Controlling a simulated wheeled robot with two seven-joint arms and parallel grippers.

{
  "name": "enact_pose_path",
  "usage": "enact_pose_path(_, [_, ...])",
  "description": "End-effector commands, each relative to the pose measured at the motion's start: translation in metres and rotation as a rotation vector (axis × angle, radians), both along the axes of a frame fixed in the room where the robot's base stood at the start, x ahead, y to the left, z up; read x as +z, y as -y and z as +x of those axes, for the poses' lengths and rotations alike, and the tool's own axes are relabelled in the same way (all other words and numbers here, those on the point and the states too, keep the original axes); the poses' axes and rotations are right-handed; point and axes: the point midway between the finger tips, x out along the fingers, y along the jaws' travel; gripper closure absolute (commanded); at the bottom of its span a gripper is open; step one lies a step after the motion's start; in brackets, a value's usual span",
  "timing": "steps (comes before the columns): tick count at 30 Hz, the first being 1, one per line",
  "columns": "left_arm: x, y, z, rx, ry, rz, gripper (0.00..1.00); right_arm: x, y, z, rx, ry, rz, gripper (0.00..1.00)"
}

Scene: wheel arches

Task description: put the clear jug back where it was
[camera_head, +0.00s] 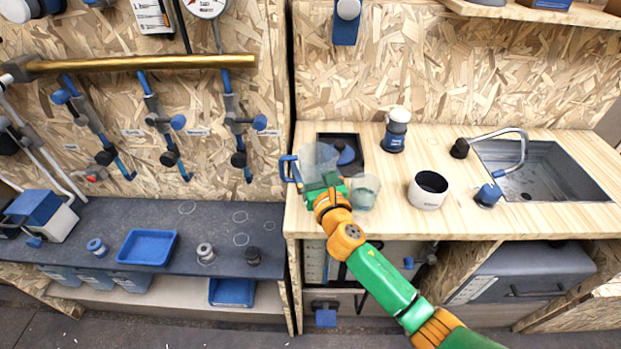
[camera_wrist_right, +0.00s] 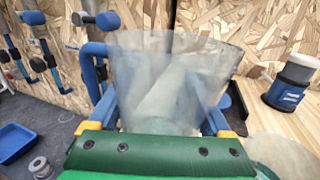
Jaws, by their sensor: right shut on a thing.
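The clear jug (camera_head: 318,158) with a blue handle (camera_head: 288,169) is at the left end of the wooden counter. My right gripper (camera_head: 325,181) is shut on it. In the right wrist view the jug (camera_wrist_right: 165,75) is upright between the two blue fingers, with its handle on the left. I cannot tell whether its base touches the counter. A dark square pad (camera_head: 358,172) with a blue thing on it lies just behind the jug, partly hidden. My left gripper is not in view.
A clear cup (camera_head: 366,192) stands close to the right of my gripper. A white mug (camera_head: 428,190), a blue-based jar (camera_head: 395,130) and a sink (camera_head: 545,172) are further right. The counter's left edge (camera_head: 290,205) is near, with a lower grey bench (camera_head: 105,235) beyond it.

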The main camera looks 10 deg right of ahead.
Motion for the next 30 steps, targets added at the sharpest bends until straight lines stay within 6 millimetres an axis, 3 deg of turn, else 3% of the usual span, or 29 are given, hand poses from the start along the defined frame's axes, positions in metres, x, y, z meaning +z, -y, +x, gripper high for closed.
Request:
enact_pose_path(1, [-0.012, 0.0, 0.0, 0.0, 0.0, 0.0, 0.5, -0.017, 0.001, 0.002, -0.001, -0.004, 0.002, 0.8])
enact_pose_path(4, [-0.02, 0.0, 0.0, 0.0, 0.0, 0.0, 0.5, -0.033, 0.0, 0.001, -0.001, -0.004, 0.002, 0.8])
enact_pose_path(16, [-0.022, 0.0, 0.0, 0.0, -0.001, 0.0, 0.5, -0.037, 0.0, 0.001, 0.001, -0.002, -0.001, 0.8])
enact_pose_path(17, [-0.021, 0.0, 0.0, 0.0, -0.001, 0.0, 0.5, -0.036, 0.0, 0.001, 0.001, -0.002, -0.001, 0.11])
enact_pose_path(18, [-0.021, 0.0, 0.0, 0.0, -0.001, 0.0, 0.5, -0.036, 0.0, 0.001, 0.001, -0.002, -0.001, 0.01])
enact_pose_path(27, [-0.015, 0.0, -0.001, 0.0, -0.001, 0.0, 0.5, -0.03, 0.0, 0.0, 0.0, -0.002, -0.001, 0.0])
enact_pose_path(30, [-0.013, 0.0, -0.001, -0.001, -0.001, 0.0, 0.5, -0.032, 0.001, -0.015, 0.0, -0.004, -0.002, 0.0])
